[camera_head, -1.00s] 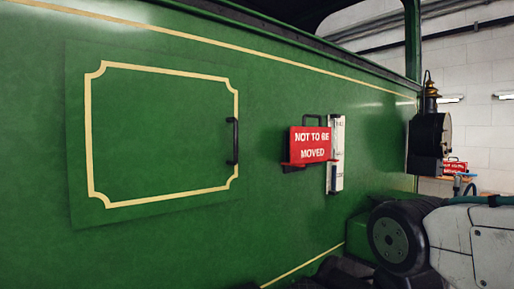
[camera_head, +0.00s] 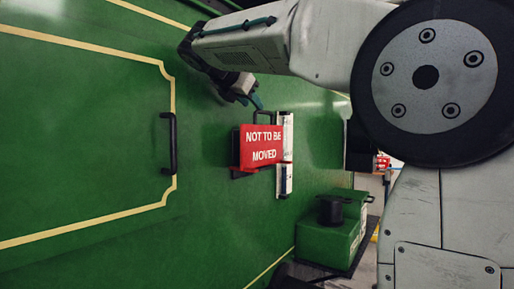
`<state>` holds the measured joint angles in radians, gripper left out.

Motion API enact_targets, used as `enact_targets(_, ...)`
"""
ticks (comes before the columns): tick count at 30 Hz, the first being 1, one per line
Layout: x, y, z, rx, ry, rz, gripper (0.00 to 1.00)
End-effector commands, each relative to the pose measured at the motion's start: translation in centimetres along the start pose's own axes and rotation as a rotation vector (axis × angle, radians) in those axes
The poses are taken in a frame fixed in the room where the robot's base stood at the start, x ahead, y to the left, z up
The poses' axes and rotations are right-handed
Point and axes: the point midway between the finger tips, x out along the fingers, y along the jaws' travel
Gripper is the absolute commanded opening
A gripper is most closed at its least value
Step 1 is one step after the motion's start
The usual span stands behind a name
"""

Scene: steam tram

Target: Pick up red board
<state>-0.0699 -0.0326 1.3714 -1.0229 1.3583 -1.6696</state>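The red board (camera_head: 262,147) reads "NOT TO BE MOVED" in white letters. It is upright against the green side panel, near the middle of the head view, with a dark bracket showing behind its lower left. A dark handle loop (camera_head: 264,115) rises at its top. My gripper (camera_head: 257,101) reaches in from the upper right and is just above the board, close to the handle loop. The fingers are small and partly hidden by the gripper body. I cannot tell if they are open, or if they touch the handle.
A white gauge strip (camera_head: 286,155) is fixed to the panel beside the board's right edge. A black door handle (camera_head: 168,143) sticks out on the left. A green box (camera_head: 325,240) with a dark cylinder on top stands at lower right. My arm covers much of the right side.

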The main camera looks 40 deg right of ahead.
Motion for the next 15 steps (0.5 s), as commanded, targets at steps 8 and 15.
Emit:
enact_targets(8, 4.1, -0.6, 0.7, 0.008, -0.004, -0.015, 0.38)
enact_targets(15, 7.2, -0.5, 0.7, 0.008, -0.002, -0.012, 0.38)
